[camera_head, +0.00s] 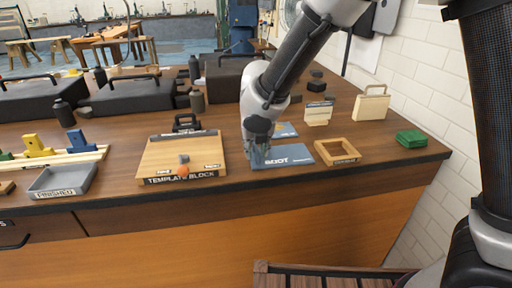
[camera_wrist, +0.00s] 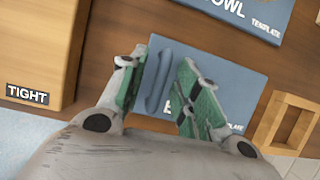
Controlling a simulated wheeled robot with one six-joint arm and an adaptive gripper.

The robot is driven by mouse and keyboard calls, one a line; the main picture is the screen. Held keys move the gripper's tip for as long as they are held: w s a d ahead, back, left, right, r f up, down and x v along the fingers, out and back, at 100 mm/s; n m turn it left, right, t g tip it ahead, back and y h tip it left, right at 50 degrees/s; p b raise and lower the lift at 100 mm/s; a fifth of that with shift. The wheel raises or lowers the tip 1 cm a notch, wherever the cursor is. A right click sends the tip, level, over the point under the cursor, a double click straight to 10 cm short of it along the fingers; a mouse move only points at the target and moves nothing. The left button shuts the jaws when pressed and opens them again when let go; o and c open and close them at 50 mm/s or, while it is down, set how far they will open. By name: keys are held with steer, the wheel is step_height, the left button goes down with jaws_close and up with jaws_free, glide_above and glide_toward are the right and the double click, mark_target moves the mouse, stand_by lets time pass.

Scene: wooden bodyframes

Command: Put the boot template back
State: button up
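The boot template (camera_head: 292,158) is a flat blue-grey board lying on the wooden bench, right of the template block (camera_head: 155,158). In the wrist view the boot template (camera_wrist: 230,82) has a raised blue handle (camera_wrist: 160,82) near its left side. My gripper (camera_head: 260,150) is low over the left part of the board. In the wrist view my gripper (camera_wrist: 163,85) is open, with one green-padded finger on each side of the handle. Whether the fingers touch the handle cannot be told. Part of the board's label is hidden by the right finger.
The blue bowl template (camera_wrist: 255,12) lies just behind. An open wooden frame (camera_head: 325,158) sits close on the right, with green pads (camera_head: 411,139) farther right. A grey "FINISHED" tray (camera_head: 62,181) is at the left. Boxes with handles stand behind.

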steer(key=v, duration=1.2)
steer(key=shift+w+d+r, duration=0.1)
steer(key=s+d+r+m, duration=0.1)
steer(key=d+r+m, duration=0.2)
steer(key=d+m, duration=0.9)
steer(key=s+d+r+m, duration=0.1)
steer(key=d+r+m, duration=0.5)
steer(key=d, duration=1)
steer(key=s+d+f+m, duration=0.2)
steer(key=s+d+m, duration=1.1)
steer(key=m, duration=0.8)
steer(key=shift+s+f+h, duration=0.4)
steer(key=shift+s, duration=0.7)
steer(key=shift+d, duration=0.1)
